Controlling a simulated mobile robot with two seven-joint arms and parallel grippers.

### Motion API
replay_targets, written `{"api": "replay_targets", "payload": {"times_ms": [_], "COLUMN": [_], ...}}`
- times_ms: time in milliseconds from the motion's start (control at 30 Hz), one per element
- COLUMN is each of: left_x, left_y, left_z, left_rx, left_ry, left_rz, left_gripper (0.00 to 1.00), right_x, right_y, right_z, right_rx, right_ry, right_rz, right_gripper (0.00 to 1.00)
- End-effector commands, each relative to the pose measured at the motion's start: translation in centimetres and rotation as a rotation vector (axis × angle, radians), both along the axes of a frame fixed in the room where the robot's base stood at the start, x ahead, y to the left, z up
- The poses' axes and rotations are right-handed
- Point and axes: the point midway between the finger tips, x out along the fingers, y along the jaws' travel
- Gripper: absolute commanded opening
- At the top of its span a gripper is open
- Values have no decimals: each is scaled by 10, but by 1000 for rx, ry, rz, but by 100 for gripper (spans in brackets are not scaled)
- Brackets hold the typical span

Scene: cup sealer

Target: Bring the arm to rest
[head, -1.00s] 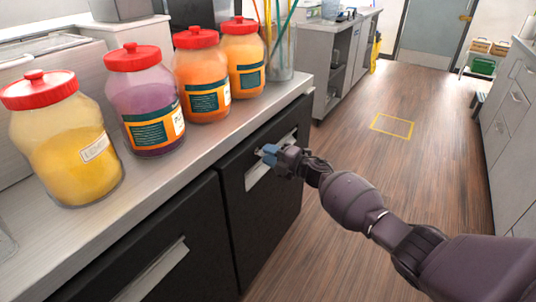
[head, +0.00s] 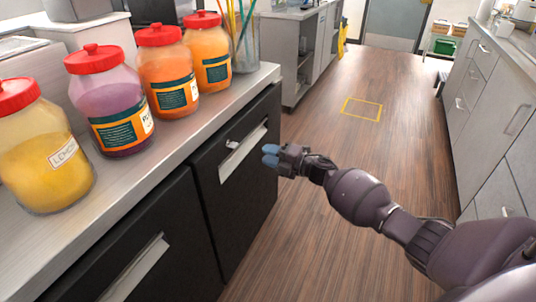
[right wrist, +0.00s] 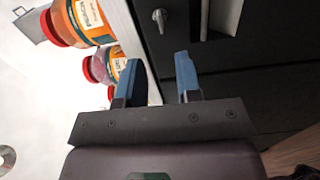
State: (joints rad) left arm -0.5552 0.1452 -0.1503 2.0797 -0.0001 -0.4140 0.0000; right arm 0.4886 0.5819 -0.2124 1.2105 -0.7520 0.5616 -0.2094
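My right arm (head: 362,203) reaches in from the lower right in the head view. Its gripper (head: 270,155) with blue fingertips is in the air in front of the black cabinet door (head: 240,165), near the light handle strip. In the right wrist view the two blue fingers of the gripper (right wrist: 162,82) stand apart with nothing between them. A small silver knob or latch (right wrist: 160,18) on the black front lies beyond the fingers. My left gripper is not in view.
Several red-lidded jars, one of them yellow (head: 45,160) and one purple (head: 112,105), stand on the counter (head: 165,165) at left. Tall straws (head: 243,25) stand behind them. The wooden floor (head: 350,140) is clear, with a yellow outlined square. Grey drawers (head: 485,110) line the right side.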

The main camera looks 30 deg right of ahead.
Motion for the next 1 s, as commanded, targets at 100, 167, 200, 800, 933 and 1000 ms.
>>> {"api": "replay_targets", "payload": {"times_ms": [100, 167, 200, 800, 933, 1000], "left_x": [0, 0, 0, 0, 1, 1], "left_y": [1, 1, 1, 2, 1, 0], "left_z": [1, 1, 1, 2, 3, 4], "left_rx": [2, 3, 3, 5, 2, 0], "left_ry": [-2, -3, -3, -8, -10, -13], "left_rz": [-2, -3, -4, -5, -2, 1], "left_gripper": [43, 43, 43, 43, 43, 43], "right_x": [0, 0, 0, 4, -26, -46], "right_y": [0, 0, 0, 9, 18, 22], "right_z": [0, 0, 0, 47, 33, 22], "right_rx": [0, 0, 0, 408, 565, 643], "right_ry": [0, 0, 0, 126, 231, 295], "right_rz": [0, 0, 0, -307, -384, -424], "right_gripper": [32, 32, 32, 32, 32, 32]}}
